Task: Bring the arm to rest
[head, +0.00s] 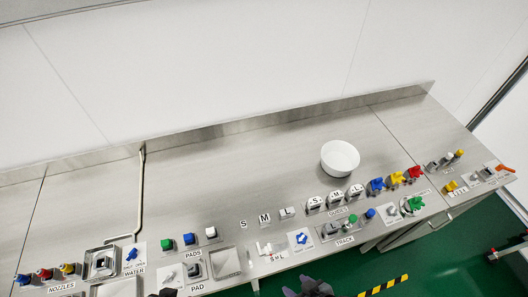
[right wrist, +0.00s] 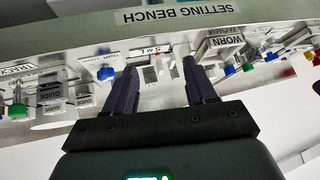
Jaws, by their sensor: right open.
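My right gripper (head: 308,288) shows at the bottom edge of the head view, in front of the bench's front edge. In the right wrist view my right gripper (right wrist: 158,65) has its two dark fingers apart with nothing between them. The bench face beyond the fingertips carries a SETTING BENCH label (right wrist: 172,16). A small dark shape at the bottom edge of the head view, left of the right gripper, may be part of my left gripper; its jaws are cut off.
A steel bench (head: 215,155) runs across the view, its back part mostly clear. A white bowl (head: 340,158) stands on it. Blue, yellow and red fixtures (head: 396,179), nozzles (head: 45,274) and green and blue pads (head: 167,245) line the front. Green floor (head: 440,262) lies at lower right.

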